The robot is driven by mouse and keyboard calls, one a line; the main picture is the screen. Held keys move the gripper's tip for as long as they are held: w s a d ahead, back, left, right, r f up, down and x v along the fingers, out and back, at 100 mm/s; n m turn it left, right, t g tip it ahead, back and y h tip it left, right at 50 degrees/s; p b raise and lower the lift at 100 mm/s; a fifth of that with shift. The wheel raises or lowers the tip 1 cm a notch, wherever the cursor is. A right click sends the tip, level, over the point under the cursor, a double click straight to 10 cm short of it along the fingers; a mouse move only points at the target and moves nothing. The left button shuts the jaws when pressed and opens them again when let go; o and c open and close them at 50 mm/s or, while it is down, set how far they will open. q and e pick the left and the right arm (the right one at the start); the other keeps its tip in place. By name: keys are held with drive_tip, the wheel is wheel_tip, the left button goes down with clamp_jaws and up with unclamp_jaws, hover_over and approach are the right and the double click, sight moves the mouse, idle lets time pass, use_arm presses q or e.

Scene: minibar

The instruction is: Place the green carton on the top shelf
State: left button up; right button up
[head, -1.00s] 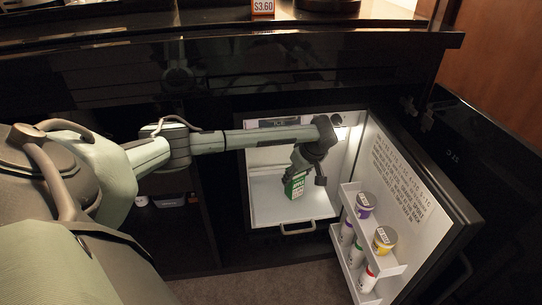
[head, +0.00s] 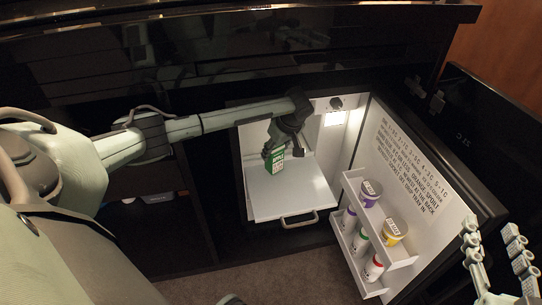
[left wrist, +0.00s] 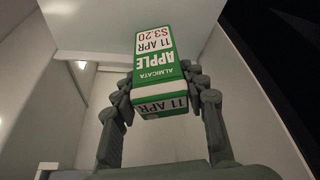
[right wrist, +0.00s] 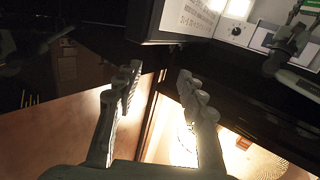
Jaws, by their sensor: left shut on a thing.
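The green and white apple carton (head: 276,161) is inside the open minibar fridge. It appears over the back part of the white shelf (head: 300,201), which has a handle at its front. I cannot tell whether the carton touches the shelf. My left gripper (head: 274,149) is shut on the carton. In the left wrist view, the carton (left wrist: 160,58) sits between both fingers (left wrist: 160,92), its lettering upside down. My right gripper (head: 497,262) is outside the fridge, beyond the door at the lower right. In the right wrist view (right wrist: 156,85) its fingers are apart and empty.
The fridge door (head: 425,175) stands open to the right. Its white door rack (head: 377,234) holds tubs (head: 394,231) and several bottles. A dark cabinet compartment (head: 150,228) lies left of the fridge. The dark counter edge (head: 300,45) runs above.

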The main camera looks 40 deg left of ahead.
use_arm(q)
wheel_tip(320, 180, down, 2)
drive_tip(key=shift+d+f+b, duration=0.1)
drive_tip(key=shift+f+b, duration=0.1)
drive_tip(key=shift+b, duration=0.65)
use_arm(e)
drive_tip(key=s+a+r+t+y, duration=0.2)
drive_tip(key=a+r+t, duration=0.1)
drive_tip(key=r, duration=0.6)
drive_tip(key=shift+a+t+y, duration=0.15)
drive_tip(key=shift+t+y, duration=0.25)
drive_tip(key=shift+t, duration=0.5)
use_arm(q)
drive_tip(key=shift+f, duration=0.1)
drive_tip(key=o, duration=1.3)
use_arm(e)
drive_tip(key=shift+s+r, duration=0.1)
drive_tip(key=shift+r, duration=0.15)
